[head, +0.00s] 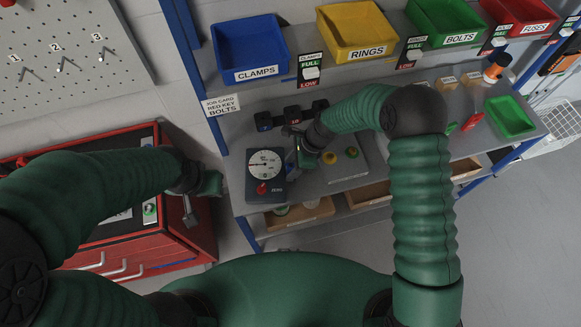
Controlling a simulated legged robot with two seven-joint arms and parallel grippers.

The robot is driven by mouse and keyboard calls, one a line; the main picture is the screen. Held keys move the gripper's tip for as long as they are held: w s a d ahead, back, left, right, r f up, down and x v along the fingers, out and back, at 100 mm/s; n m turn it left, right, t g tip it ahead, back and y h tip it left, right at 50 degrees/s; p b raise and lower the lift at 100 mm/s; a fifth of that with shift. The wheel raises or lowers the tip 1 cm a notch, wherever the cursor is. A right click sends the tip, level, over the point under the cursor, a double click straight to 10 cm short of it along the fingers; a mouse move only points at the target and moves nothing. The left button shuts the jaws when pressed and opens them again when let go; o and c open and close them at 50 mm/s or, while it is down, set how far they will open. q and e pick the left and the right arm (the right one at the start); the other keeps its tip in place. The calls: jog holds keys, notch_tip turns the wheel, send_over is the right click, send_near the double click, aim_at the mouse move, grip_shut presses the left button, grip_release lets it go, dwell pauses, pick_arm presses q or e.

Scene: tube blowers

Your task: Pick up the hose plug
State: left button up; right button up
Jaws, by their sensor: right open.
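I cannot tell for sure which item is the hose plug. Two small round pieces, a yellow one (329,157) and a yellow-green one (351,152), lie on a grey plate (347,172) on the bench. My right gripper (294,168) is over the bench, open, between the dial gauge box (265,188) and these pieces. Its fingers are dark and small, and whatever lies between them is hidden. My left gripper (190,217) hangs over the right side of the red tool cabinet (178,258), away from the bench; its jaw opening is unclear.
A blue bin (252,70), a yellow bin (358,52) and a green bin (460,42) stand on the upper shelf. Dark blocks (291,115) sit behind my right gripper. A green tray (511,117) is at the bench's right. Wooden trays (300,213) lie below.

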jog(key=shift+w+a+f, duration=0.1)
jog(key=shift+w+f, duration=0.05)
jog(key=shift+f, duration=0.2)
grip_shut()
jog(key=shift+r, duration=0.1)
jog(key=shift+r, duration=0.5)
notch_tip(320, 180, up, 2)
jog(key=shift+r+b, duration=0.15)
jog(key=shift+b, duration=0.3)
jog(key=s+r+b, duration=0.1)
jog(key=s+b, duration=0.1)
jog(key=s, duration=1.4)
jog(key=shift+r+b, duration=0.3)
